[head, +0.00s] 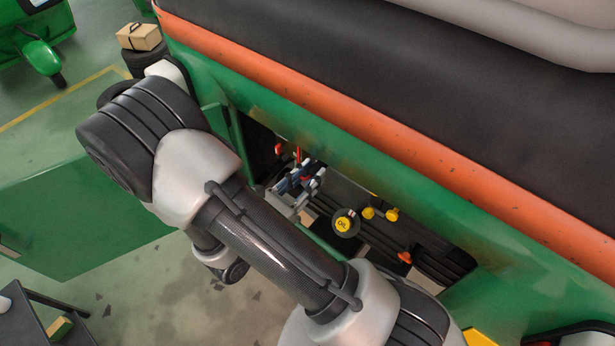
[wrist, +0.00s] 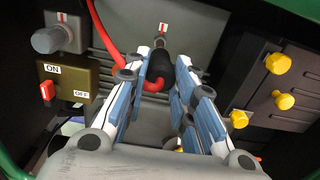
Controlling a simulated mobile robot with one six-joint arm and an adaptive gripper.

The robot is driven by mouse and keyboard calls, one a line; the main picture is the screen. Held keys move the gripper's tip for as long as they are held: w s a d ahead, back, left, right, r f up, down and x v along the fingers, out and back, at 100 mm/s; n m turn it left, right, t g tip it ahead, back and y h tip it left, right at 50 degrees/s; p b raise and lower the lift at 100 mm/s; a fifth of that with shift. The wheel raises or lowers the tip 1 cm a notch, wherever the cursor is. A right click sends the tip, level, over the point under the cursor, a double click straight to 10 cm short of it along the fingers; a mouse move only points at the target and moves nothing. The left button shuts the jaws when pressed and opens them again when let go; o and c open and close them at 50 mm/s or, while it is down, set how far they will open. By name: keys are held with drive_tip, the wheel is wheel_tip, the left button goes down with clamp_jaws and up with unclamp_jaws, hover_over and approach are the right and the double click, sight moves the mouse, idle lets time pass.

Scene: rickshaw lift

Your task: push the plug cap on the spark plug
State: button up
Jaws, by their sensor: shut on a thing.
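The plug cap (wrist: 160,70) is a black sleeve with a red elbow at its near end, where a red cable joins and loops up to the left. My gripper (wrist: 165,62) has its blue-padded fingers on either side of the cap and is shut on it. The cap points away from the wrist toward a grey finned block (wrist: 190,35) with a red-marked label above. In the head view my gripper (head: 300,180) reaches into the green bay, and the cap cannot be made out there.
An ON/OFF box (wrist: 66,82) with a red lever and a grey knob (wrist: 47,40) sit left of the fingers. Several yellow bolts (wrist: 278,63) stick out on the right.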

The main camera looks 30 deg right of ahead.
drive_tip(key=shift+x, duration=3.35)
idle(2.0)
drive_tip(key=o, duration=1)
drive_tip(key=shift+o, duration=0.2)
drive_tip(key=shift+c, duration=0.4)
drive_tip(key=shift+s+a+b, duration=0.1)
drive_tip(key=shift+a+b, duration=0.2)
drive_tip(key=shift+a, duration=0.15)
drive_tip(key=shift+v, duration=3.6)
drive_tip(key=shift+s, duration=0.1)
